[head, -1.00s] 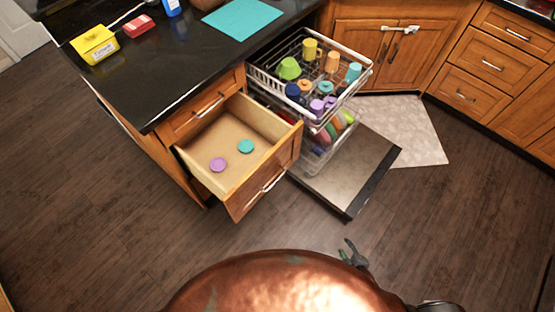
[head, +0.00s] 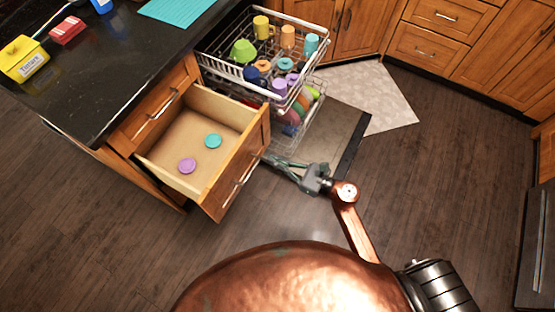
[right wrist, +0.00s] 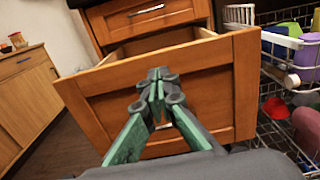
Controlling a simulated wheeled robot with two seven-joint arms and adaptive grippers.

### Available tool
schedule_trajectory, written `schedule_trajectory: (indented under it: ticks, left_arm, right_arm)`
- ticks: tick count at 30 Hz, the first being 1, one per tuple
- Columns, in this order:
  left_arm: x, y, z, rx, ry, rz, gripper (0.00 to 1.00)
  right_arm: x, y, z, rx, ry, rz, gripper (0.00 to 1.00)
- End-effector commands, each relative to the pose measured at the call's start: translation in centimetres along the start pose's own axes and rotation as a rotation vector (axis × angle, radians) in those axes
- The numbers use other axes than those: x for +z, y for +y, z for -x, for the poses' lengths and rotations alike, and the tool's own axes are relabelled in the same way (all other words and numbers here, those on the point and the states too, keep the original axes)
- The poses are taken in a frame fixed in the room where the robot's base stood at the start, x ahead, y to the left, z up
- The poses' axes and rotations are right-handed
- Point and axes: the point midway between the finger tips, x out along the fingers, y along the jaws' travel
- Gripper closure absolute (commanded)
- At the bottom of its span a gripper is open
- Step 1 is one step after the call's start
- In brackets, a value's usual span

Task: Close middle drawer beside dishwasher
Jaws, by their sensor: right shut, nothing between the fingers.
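The wooden middle drawer (head: 237,170) beside the dishwasher stands pulled well out, below a shut top drawer (head: 160,108). A purple disc (head: 187,166) and a teal disc (head: 213,141) lie on its floor. My right gripper (head: 268,159) is shut and empty, with its tips close to the right end of the drawer front. In the right wrist view the shut fingertips (right wrist: 157,82) point at the drawer front (right wrist: 205,95) and partly hide its handle. I cannot tell whether they touch it. My left gripper is not in view.
The dishwasher is open right of the drawer, its upper rack (head: 240,72) full of cups and its door (head: 335,130) lowered under my right arm. A dark counter (head: 110,75) runs above the drawers. The floor (head: 110,240) in front is clear.

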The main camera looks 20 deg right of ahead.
Motion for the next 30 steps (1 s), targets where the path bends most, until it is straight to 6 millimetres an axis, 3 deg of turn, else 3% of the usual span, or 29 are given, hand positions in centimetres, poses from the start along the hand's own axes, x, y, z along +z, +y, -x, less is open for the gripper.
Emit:
schedule_trajectory:
  ticks: [9,15,30]
  left_arm:
    - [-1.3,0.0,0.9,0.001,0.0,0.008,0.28]
    - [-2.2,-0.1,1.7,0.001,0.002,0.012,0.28]
    - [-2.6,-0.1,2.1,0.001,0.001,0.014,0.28]
  right_arm:
    - [-0.1,0.0,-6.6,-0.001,-0.003,-0.004,1.0]
    - [-0.1,-0.1,-9.1,-0.002,-0.002,-0.005,1.0]
    - [-0.1,-0.1,-10.0,-0.002,0.0,-0.005,1.0]
